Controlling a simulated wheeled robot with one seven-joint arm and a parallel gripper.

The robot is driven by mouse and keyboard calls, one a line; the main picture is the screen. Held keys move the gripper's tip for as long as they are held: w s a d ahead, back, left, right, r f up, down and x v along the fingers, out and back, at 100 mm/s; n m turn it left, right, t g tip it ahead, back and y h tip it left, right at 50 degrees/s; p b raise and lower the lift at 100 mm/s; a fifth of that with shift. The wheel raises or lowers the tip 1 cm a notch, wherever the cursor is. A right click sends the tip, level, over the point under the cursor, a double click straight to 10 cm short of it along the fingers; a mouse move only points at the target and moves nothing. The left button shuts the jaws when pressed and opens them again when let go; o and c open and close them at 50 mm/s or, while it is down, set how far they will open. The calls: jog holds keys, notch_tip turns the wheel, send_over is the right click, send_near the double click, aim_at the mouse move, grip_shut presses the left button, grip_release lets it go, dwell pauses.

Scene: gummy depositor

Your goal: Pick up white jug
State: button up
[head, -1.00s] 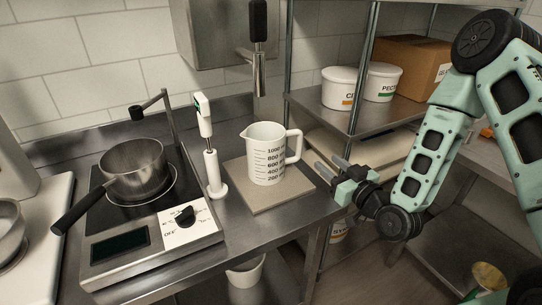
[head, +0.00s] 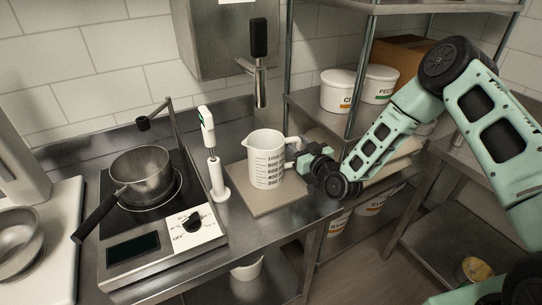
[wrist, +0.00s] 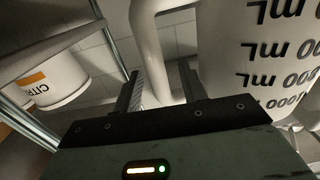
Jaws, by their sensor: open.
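The white jug (head: 262,172) stands upright on a beige board (head: 283,203), with black volume marks on its side and its handle to the right. My gripper (head: 297,163) is at the handle side of the jug. In the wrist view the jug body (wrist: 270,50) fills the right, its print upside down. The jug's handle (wrist: 149,55) shows between the two open fingers of my gripper (wrist: 162,85). I cannot tell whether a finger touches the handle.
A white handheld device (head: 213,160) stands just left of the jug. A pan (head: 142,178) sits on a hot plate (head: 133,250) further left. A tap (head: 260,80) hangs behind the jug. White tubs (head: 338,92) stand on the shelf at right.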

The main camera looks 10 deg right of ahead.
jog(key=shift+x, duration=0.85)
jog(key=shift+c, duration=0.3)
grip_shut()
jog(key=shift+r, duration=0.15)
